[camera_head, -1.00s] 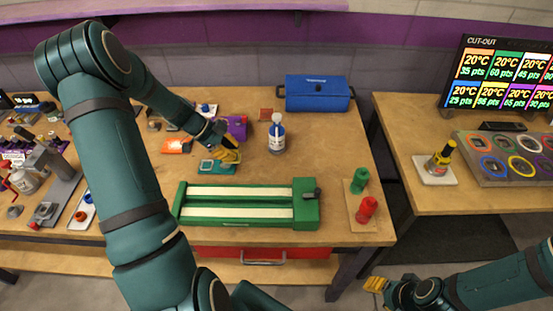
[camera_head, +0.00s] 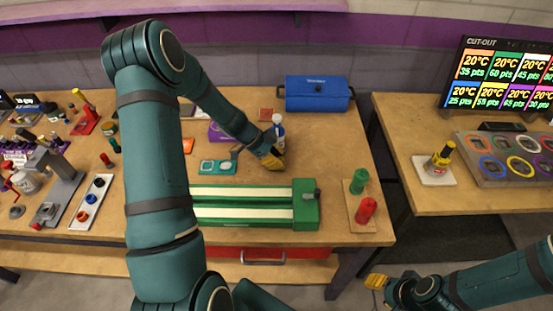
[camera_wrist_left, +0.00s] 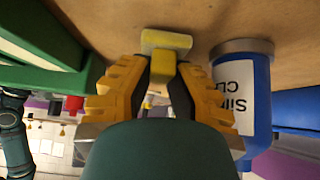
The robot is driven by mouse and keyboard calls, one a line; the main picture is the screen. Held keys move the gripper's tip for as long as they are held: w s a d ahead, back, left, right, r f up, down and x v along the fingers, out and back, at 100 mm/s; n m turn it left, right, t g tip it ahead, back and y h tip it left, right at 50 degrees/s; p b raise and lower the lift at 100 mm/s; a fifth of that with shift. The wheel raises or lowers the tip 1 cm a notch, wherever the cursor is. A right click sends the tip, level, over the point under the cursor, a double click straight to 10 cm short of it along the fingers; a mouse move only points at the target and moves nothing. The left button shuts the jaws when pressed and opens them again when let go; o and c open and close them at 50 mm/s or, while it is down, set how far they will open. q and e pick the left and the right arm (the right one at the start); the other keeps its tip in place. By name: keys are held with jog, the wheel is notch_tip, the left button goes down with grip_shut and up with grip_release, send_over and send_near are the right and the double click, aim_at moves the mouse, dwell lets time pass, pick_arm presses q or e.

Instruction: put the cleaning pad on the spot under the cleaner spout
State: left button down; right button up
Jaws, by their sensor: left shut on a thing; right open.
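My left gripper (camera_head: 271,160) is over the wooden table, just in front of the cleaner bottle (camera_head: 278,128). In the left wrist view, its yellow fingers (camera_wrist_left: 163,88) are shut on the narrow yellow grip of the cleaning pad (camera_wrist_left: 166,41). The pad's wide end is close to the tabletop; I cannot tell whether it touches. The blue cleaner bottle with its white label (camera_wrist_left: 232,95) stands close beside the fingers there. In the head view the fingers hide the pad, and the spot under the spout cannot be made out. My right gripper (camera_head: 376,282) is open and empty, away from the table.
A green slot track (camera_head: 250,206) lies in front of my left gripper. A teal tray (camera_head: 218,167) is to its left. A blue toolbox (camera_head: 317,93) stands behind the bottle. A board with green and red pieces (camera_head: 366,214) is at the right edge.

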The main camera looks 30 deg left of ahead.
pick_arm(q)
jog(key=shift+f, duration=0.25)
jog(key=c, duration=1)
grip_release()
jog(key=shift+a+r, duration=0.1)
jog(key=shift+r, duration=0.05)
jog(key=v, duration=1.1)
jog(key=shift+s+a+r+p, duration=0.15)
jog(key=shift+r+p, duration=0.15)
jog(key=shift+p, duration=0.05)
